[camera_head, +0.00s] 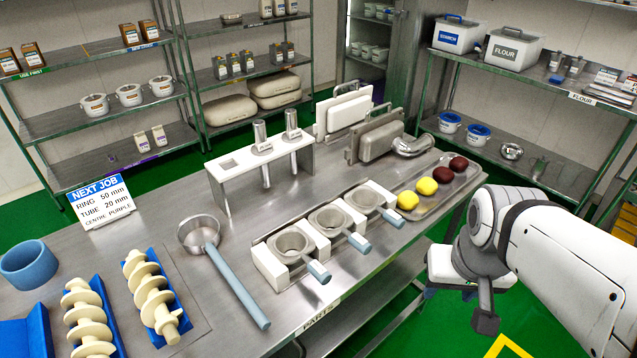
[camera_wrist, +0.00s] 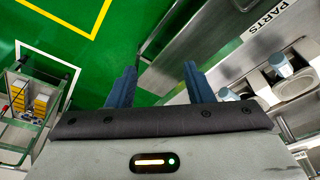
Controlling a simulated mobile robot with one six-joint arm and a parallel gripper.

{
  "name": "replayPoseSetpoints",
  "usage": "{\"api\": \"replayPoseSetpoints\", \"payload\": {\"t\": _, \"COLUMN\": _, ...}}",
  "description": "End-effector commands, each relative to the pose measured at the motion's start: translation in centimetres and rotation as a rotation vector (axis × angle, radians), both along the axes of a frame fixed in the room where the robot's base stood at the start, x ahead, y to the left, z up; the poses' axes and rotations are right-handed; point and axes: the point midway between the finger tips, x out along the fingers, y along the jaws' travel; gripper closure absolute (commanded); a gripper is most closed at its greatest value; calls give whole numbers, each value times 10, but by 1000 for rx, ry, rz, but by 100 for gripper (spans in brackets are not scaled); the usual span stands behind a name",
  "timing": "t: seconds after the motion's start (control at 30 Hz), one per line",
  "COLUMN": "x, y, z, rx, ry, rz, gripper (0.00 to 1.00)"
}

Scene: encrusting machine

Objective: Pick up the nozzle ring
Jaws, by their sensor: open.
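Three grey nozzle rings with blue handles sit in a row of white blocks on the steel table: a left one (camera_head: 292,243), a middle one (camera_head: 331,219) and a right one (camera_head: 366,198). Which is 50 mm I cannot read. Part of one ring (camera_wrist: 294,86) and blue handles show at the right of the wrist view. My gripper is open and empty in the wrist view (camera_wrist: 160,82), with two blue fingers apart. In the head view it is partly hidden by my arm, off the table's front edge, right of the rings.
A sign (camera_head: 101,201) reads ring 50 mm, tube 20 mm, centre purple. A blue-handled round pan (camera_head: 199,232) lies left of the rings. A white stand (camera_head: 225,170) holding tubes is behind them. A tray (camera_head: 437,206) with yellow and dark red balls is at their right.

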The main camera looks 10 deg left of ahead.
Motion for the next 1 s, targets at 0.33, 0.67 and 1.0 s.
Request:
{"api": "replayPoseSetpoints", "payload": {"t": 0.33, "x": 61, "y": 82, "z": 17, "rx": -121, "ry": 87, "rz": 355, "gripper": 50}}
{"api": "replayPoseSetpoints", "payload": {"t": 0.67, "x": 74, "y": 205, "z": -11, "rx": -248, "ry": 120, "rz": 735, "gripper": 50}}
{"api": "replayPoseSetpoints", "payload": {"t": 1.0, "x": 71, "y": 231, "z": -40, "rx": -274, "ry": 123, "rz": 819, "gripper": 50}}
